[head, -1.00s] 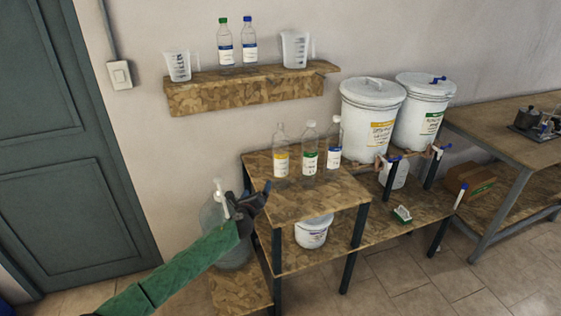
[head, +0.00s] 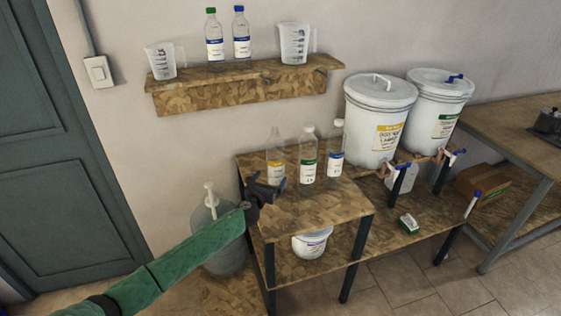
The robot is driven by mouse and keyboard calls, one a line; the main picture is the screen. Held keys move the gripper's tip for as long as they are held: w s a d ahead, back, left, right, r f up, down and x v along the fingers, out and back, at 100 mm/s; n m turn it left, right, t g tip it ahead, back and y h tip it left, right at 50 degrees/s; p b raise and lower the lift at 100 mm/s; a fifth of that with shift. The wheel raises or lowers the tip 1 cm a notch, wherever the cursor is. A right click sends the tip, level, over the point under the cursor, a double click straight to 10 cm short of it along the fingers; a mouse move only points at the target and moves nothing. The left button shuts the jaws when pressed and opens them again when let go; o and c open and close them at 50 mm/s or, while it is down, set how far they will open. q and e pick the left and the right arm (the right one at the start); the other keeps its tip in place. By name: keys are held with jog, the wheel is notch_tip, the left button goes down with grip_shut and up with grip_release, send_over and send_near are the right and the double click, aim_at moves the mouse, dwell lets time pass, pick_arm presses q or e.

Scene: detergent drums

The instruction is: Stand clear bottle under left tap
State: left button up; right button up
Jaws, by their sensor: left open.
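Two white drums stand to the right: the left drum (head: 376,110) with a yellow label and the right drum (head: 432,110) with a green label. The left drum's tap (head: 402,166) has a blue handle and sits low at its front. My left gripper (head: 268,185) is open and empty, just in front of the yellow-label bottle. My right gripper is out of view.
A wall shelf (head: 240,93) holds two capped bottles and two measuring jugs. A large clear jug with a pump (head: 210,225) stands behind my left arm. A white tub (head: 312,242) sits under the stand. A green-and-white brush (head: 408,223) lies on the lower board.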

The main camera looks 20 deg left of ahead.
aim_at(277, 167)
pick_arm(q)
jog(key=shift+w+d, duration=0.1)
jog(key=shift+w, duration=0.35)
jog(key=shift+w+d+r+p, duration=0.15)
jog(key=shift+w+p, duration=0.25)
jog(key=shift+w, duration=0.6)
jog(key=w+p, duration=0.1)
jog(key=w, duration=0.3)
jog(key=shift+w+f, duration=0.15)
jog(key=shift+f, duration=0.05)
jog(key=shift+w+d+f, duration=0.1)
jog(key=shift+w, duration=0.4)
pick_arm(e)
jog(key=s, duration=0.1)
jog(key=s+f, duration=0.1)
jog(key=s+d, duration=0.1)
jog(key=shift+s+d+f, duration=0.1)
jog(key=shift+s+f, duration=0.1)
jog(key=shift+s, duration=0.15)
pick_arm(q)
jog(key=c, duration=1.1)
jog(key=shift+c, duration=0.2)
